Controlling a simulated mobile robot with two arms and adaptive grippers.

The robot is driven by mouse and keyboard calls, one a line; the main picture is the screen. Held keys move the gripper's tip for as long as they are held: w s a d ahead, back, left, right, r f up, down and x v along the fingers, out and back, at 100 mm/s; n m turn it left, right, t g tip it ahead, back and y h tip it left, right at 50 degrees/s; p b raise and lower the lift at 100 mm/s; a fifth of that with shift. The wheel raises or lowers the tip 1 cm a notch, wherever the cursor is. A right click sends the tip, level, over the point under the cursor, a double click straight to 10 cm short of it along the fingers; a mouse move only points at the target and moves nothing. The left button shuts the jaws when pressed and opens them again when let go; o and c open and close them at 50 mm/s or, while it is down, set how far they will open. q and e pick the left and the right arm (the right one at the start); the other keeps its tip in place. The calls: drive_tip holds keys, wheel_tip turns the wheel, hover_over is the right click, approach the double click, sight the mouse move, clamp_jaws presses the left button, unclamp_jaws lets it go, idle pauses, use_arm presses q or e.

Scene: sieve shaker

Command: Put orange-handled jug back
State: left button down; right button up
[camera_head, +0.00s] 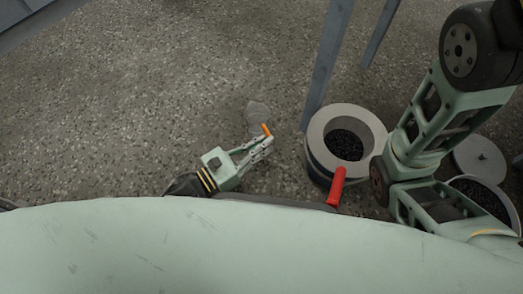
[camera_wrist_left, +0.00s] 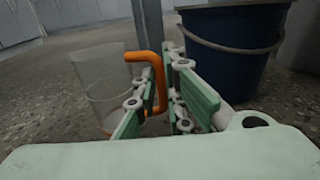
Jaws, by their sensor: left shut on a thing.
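The jug (camera_head: 258,113) is clear, with an orange handle (camera_head: 266,130). In the left wrist view the clear jug (camera_wrist_left: 100,82) is left of the fingers, and its orange handle (camera_wrist_left: 159,80) passes between them. My left gripper (camera_head: 262,146) is shut on the handle. The fingers also show close up in the left wrist view (camera_wrist_left: 165,100). Whether the jug touches the floor is hard to tell. My right arm comes down at the right of the head view, but its gripper is not in view.
A bucket (camera_head: 317,165) with a light rim and dark grains stands right of the left gripper; a blue bucket (camera_wrist_left: 235,50) shows in the wrist view. Another container of dark grains (camera_head: 511,205) and a round lid (camera_head: 480,155) lie farther right. A grey table leg (camera_head: 327,65) stands behind. Floor at left is clear.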

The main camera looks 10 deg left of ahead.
use_arm(q)
drive_tip(key=shift+f+b, duration=0.85)
drive_tip(key=shift+f, duration=0.6)
drive_tip(key=shift+f, duration=0.15)
drive_tip(key=c, duration=1.8)
unclamp_jaws()
drive_tip(key=shift+c, duration=0.2)
